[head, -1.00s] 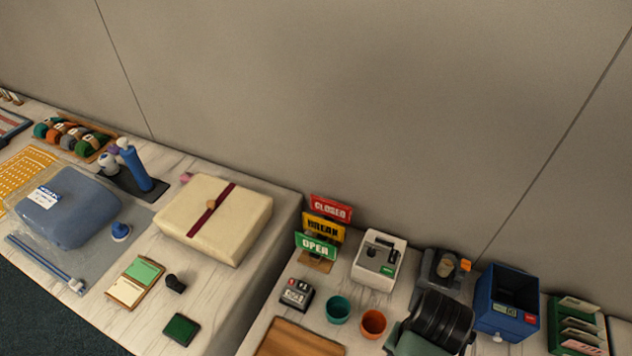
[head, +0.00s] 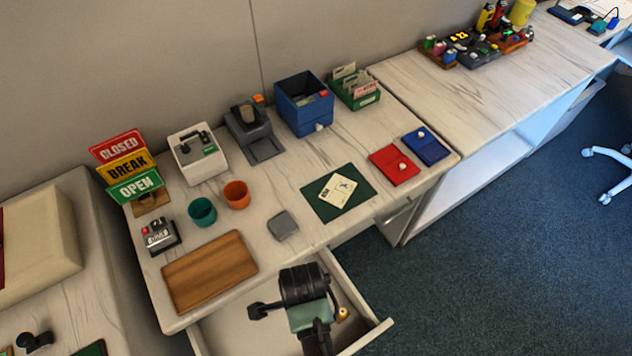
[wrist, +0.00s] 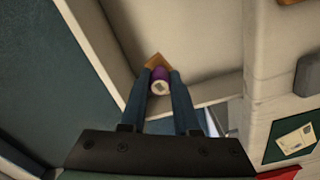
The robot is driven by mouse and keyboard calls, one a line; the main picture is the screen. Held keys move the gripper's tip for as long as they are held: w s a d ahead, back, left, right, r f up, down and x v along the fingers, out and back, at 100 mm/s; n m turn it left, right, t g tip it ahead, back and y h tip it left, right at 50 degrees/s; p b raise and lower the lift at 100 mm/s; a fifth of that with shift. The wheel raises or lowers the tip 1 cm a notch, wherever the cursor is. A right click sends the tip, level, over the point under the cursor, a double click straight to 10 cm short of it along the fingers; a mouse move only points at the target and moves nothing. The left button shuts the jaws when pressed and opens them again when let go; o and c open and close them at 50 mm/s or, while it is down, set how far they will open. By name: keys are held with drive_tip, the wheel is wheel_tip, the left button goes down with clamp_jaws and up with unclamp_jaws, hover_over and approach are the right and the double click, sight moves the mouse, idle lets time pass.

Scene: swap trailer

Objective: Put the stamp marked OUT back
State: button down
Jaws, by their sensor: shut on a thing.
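My gripper (wrist: 162,74) is shut on a small stamp (wrist: 160,88) in the wrist view. The stamp has a pale round end with a grey mark facing the camera, a purple band and an orange-brown block at the far end. I cannot read OUT on it. It is in or just above the open drawer (head: 375,336), near a corner; I cannot tell whether it touches the floor. In the head view my arm hides most of the gripper, and a small yellow-brown thing (head: 343,314) shows beside it in the drawer.
The counter above holds a wooden board (head: 210,270), a grey pad (head: 283,225), teal (head: 202,211) and orange (head: 236,194) cups, a green mat (head: 318,207) with a card, and red (head: 394,166) and blue (head: 427,147) pads. The board's front and right surroundings are bare.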

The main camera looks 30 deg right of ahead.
drive_tip(key=f+m+b, duration=0.1)
drive_tip(key=f, duration=0.3)
drive_tip(key=s+d+f+m+b, duration=0.1)
drive_tip(key=f, duration=0.4)
drive_tip(key=s+f+m+b, duration=0.1)
drive_tip(key=f+m, duration=0.1)
drive_tip(key=f, duration=0.2)
drive_tip(key=shift+d+f, duration=0.2)
drive_tip(key=shift+f, duration=0.05)
drive_tip(key=shift+f, duration=0.2)
drive_tip(key=c, duration=0.6)
unclamp_jaws()
drive_tip(key=shift+c, duration=0.2)
